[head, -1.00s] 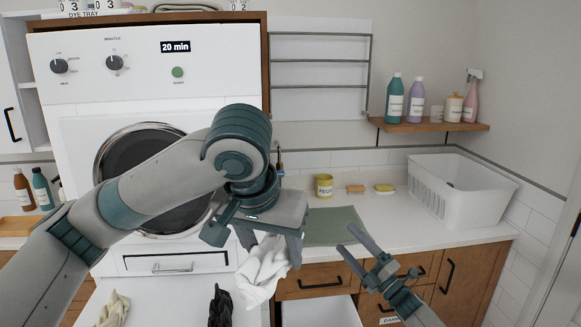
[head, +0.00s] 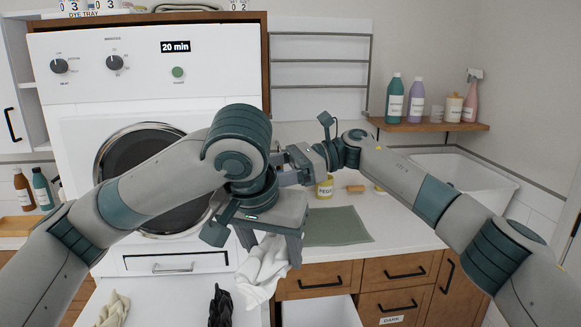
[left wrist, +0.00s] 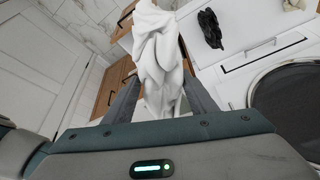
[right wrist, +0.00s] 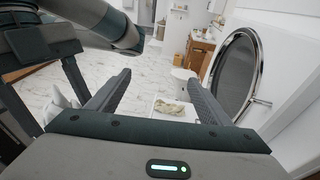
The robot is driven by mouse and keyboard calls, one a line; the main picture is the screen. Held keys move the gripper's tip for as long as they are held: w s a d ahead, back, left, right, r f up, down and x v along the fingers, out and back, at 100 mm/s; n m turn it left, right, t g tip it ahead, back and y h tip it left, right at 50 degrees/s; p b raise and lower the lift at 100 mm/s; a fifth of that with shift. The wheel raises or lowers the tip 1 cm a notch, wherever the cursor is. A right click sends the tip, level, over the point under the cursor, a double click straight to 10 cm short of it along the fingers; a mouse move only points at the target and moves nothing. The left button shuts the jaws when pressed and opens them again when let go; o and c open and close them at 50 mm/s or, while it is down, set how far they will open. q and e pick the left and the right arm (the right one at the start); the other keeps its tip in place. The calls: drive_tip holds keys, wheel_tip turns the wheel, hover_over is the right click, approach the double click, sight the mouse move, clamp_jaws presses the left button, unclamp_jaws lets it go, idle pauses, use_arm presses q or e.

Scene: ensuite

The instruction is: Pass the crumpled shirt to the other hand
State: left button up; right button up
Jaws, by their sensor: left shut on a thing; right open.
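The crumpled white shirt (head: 262,266) hangs from my left gripper (head: 270,238) in front of the counter in the head view. In the left wrist view the shirt (left wrist: 160,62) sits bunched between the two fingers, which are shut on it. My right gripper (head: 300,165) is up behind and beside the left wrist in the head view, partly hidden by it. In the right wrist view its fingers (right wrist: 160,95) are apart with nothing between them. A bit of white cloth (right wrist: 60,108) shows at the left there, outside the fingers.
A washer with a round door (head: 150,170) stands at left. Below it, a beige cloth (head: 113,310) and a black cloth (head: 220,305) lie on a white surface. A drawer stands open below.

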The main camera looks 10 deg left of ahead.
drive_tip(key=s+d+r+n+t+h, duration=0.1)
drive_tip(key=s+r+n+t+h, duration=0.1)
drive_tip(key=s+n+h, duration=0.5)
drive_tip(key=d+r+t+h, duration=0.1)
drive_tip(key=d+h, duration=0.1)
drive_tip(key=d+r+n+t+h, duration=0.1)
drive_tip(key=d+h, duration=0.1)
drive_tip(key=d, duration=0.1)
drive_tip(key=d+n+t+h, duration=0.1)
drive_tip(key=d+h, duration=0.1)
drive_tip(key=h, duration=0.1)
drive_tip(key=shift+s+d+r+t, duration=0.15)
drive_tip(key=shift+s+r+t, duration=0.15)
drive_tip(key=shift+r, duration=0.1)
drive_tip(key=shift+w+d+r+h, duration=0.1)
drive_tip(key=shift+d+r+h, duration=0.2)
drive_tip(key=shift+d, duration=0.2)
drive_tip(key=shift+f, duration=0.25)
drive_tip(key=f, duration=1.1)
drive_tip(key=shift+w+a+f, duration=0.15)
drive_tip(key=shift+a+f, duration=0.15)
